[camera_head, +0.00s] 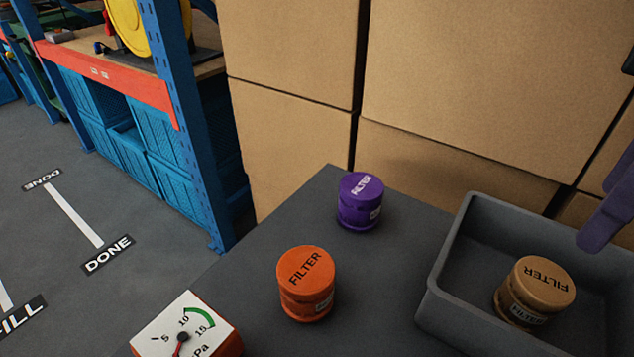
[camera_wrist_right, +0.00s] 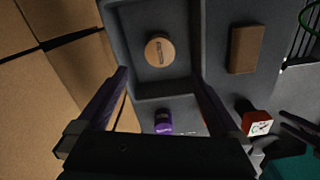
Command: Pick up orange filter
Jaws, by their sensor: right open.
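The orange filter (camera_head: 306,283) stands upright on the dark grey table, label up, in the middle of the head view. I cannot make it out clearly in the right wrist view. My right gripper (camera_wrist_right: 160,82) is open and empty, its two purple fingers apart; in the head view one purple finger (camera_head: 608,212) shows at the right edge, above the grey tray and well to the right of the orange filter. Dark prongs (camera_wrist_right: 300,130) at the right of the wrist view look like my left gripper; their opening is unclear.
A purple filter (camera_head: 360,203) stands behind the orange one. A tan filter (camera_head: 534,292) sits in the grey tray (camera_head: 440,300). A pressure gauge (camera_head: 188,330) stands front left. Cardboard boxes (camera_head: 290,150) wall the back. A brown block (camera_wrist_right: 245,49) lies beside the tray.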

